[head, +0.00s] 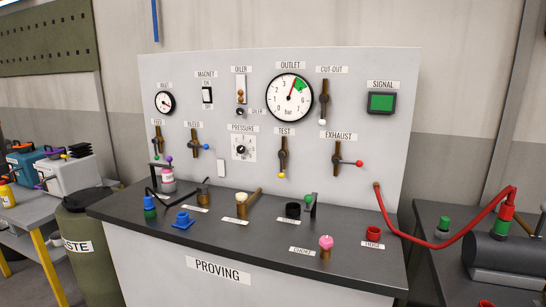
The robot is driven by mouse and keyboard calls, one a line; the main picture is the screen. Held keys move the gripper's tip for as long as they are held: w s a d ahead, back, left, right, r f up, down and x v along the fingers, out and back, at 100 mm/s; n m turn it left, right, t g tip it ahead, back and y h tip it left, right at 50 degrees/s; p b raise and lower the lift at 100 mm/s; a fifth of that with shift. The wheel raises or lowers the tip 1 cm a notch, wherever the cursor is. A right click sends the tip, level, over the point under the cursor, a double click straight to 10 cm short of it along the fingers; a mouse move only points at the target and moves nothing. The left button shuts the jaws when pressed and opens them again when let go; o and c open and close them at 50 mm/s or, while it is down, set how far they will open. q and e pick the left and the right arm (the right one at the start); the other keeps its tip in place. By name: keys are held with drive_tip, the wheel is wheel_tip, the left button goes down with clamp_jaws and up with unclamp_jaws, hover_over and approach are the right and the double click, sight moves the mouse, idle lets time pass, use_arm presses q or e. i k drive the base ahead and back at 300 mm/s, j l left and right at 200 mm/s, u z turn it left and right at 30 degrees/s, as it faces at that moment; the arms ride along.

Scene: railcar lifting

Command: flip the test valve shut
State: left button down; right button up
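The test valve (283,158) is on the upright grey panel, under the label TEST (284,131). It has a brass-brown body and a dark lever that runs up and down. The lever's yellow knob (282,175) is at the bottom end. The outlet gauge (290,97) is above the valve, with its needle pointing near the green sector. Neither of my grippers shows in the head view, and nothing covers the test valve.
The exhaust valve (338,160) with a red knob is to the right; the cut-out valve (323,101) is above it. The pressure dial (242,148) is to the left. Several small fittings, including a pink-topped one (326,246), stand on the dark bench top (255,258). A red hose (408,234) crosses at right.

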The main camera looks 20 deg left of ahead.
sight(282, 155)
drive_tip(key=i+j+z, duration=0.1)
drive_tip(key=i+j, duration=0.15)
drive_tip(key=i+j+z, duration=0.1)
drive_tip(key=i+j, duration=0.15)
drive_tip(key=j, duration=0.25)
drive_tip(key=i+j+z, duration=0.1)
drive_tip(key=i+j, duration=0.15)
drive_tip(key=i+j+z, duration=0.1)
drive_tip(key=i+j, duration=0.15)
drive_tip(key=j, duration=0.3)
drive_tip(key=i+j+z, duration=0.1)
drive_tip(key=j, duration=0.3)
drive_tip(key=i, duration=0.1)
